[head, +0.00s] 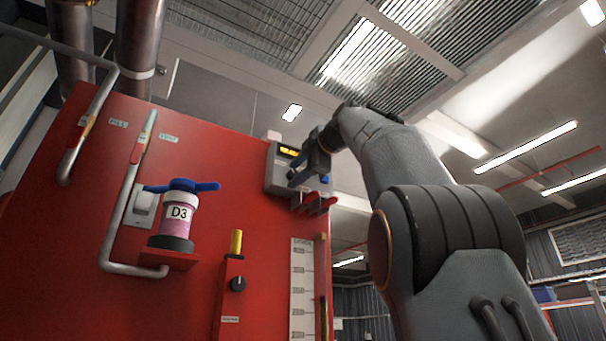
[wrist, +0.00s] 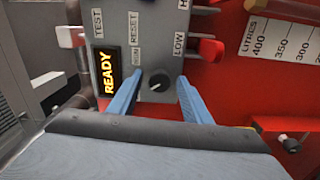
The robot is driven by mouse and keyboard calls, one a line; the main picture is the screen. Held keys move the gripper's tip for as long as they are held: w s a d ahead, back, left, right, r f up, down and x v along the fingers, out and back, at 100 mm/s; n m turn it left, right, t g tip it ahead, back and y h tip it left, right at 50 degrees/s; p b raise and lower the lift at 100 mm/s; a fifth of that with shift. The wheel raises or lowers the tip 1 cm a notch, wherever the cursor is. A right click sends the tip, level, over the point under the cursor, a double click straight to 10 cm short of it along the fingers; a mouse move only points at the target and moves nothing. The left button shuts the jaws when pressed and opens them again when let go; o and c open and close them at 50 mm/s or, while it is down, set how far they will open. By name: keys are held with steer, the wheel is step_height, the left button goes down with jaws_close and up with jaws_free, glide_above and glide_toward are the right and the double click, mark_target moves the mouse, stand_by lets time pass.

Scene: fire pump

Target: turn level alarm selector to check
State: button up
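A grey control box (head: 285,170) is mounted at the upper right of the red panel, and its face also shows in the wrist view (wrist: 158,45). On it is a small black rotary knob (wrist: 157,82) with a pale pointer mark. A lit READY display (wrist: 109,71) is to its left. Printed labels include TEST, RESET and LOW; I cannot read a level alarm label. My gripper (wrist: 159,78) is open, its blue fingers on either side of the knob with visible gaps. In the head view my gripper (head: 306,172) is in front of the box and hides part of it.
Red levers (head: 316,202) stick out below the box. A litres scale (head: 302,290) is below them. Left of it are another black knob (head: 238,284), a D3 canister (head: 177,218) with a blue handle, and pipes. Open room lies to the right.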

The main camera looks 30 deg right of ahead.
steer(key=s+b, duration=0.2)
steer(key=s, duration=0.5)
steer(key=shift+s+d+b, duration=0.15)
steer(key=shift+s+b, duration=0.25)
stand_by(0.4)
